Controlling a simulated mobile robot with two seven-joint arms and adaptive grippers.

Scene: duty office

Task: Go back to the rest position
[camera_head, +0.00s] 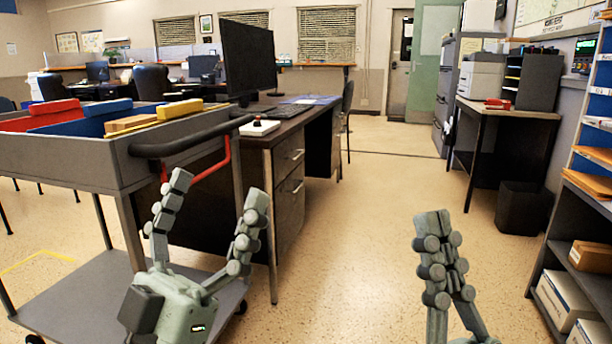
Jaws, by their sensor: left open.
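My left gripper (218,186) is in front of the grey cart, at the lower left. Its two fingers point up and stand wide apart, with nothing between them. My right gripper (443,222) is at the lower middle right, over the open floor. Its fingers point up and overlap in this view, so I cannot tell how far apart they are. I see nothing held in it.
The grey cart (85,168) with a black handle (190,140) and coloured bins stands close at left. A desk (262,142) with a monitor (249,62) is behind it. A shelf (545,262) stands at right, a black bin (520,208) near it. The middle floor is clear.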

